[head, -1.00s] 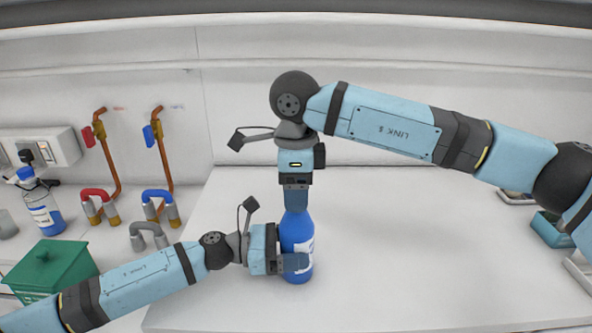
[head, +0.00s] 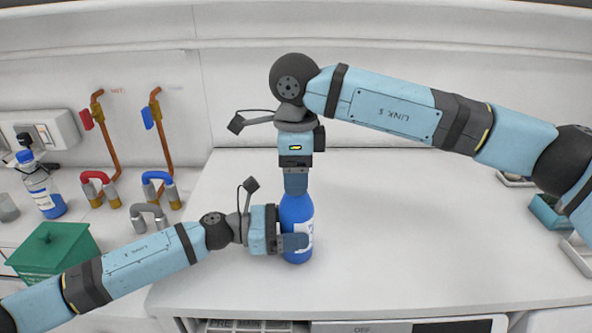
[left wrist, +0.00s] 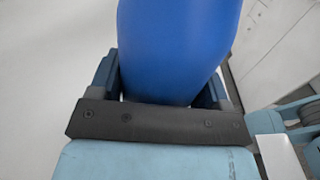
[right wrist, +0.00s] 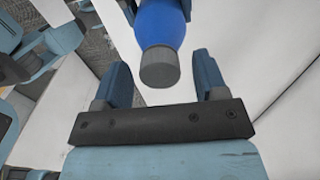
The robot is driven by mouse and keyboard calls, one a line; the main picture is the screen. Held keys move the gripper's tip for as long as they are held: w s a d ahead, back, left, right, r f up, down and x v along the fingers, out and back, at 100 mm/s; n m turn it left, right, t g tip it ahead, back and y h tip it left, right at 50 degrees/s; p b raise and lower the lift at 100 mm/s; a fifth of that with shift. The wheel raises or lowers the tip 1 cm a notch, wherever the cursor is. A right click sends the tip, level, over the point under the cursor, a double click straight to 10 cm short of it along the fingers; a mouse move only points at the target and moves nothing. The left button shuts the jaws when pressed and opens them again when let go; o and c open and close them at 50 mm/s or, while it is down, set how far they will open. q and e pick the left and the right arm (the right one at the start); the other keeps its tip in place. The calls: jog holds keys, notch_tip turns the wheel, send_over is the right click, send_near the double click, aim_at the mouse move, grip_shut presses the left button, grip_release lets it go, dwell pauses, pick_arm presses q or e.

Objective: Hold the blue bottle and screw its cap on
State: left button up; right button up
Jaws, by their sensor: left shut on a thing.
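The blue bottle (head: 297,210) stands upright on the white worktop. My left gripper (head: 290,242) is shut on its lower body from the left; the bottle also fills the space between the fingers in the left wrist view (left wrist: 175,50). My right gripper (head: 296,183) points straight down over the bottle's top and hides the cap in the head view. In the right wrist view the grey ribbed cap (right wrist: 159,68) sits at the bottle's neck end, between the open right fingers (right wrist: 163,80) with a gap on both sides. How tightly the cap sits cannot be told.
A green lidded box (head: 50,248), a clear bottle of blue liquid (head: 42,188) and red and blue taps (head: 155,150) stand at the left. Small trays (head: 550,210) lie at the far right. The worktop (head: 420,240) right of the bottle is clear.

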notch_tip(320, 180, up, 12)
dwell(0.7)
pick_arm(q)
jog(key=o, duration=1.8)
jog(key=a+b, duration=0.1)
jog(key=a, duration=0.3)
jog(key=a+b, duration=0.1)
jog(key=a, duration=0.3)
jog(key=s+a+b, duration=0.1)
jog(key=a, duration=0.4)
jog(key=shift+f, duration=0.1)
pick_arm(e)
notch_tip(320, 180, down, 3)
jog(key=shift+f, duration=0.1)
pick_arm(q)
jog(key=shift+s+a, duration=0.1)
jog(key=shift+a, duration=0.3)
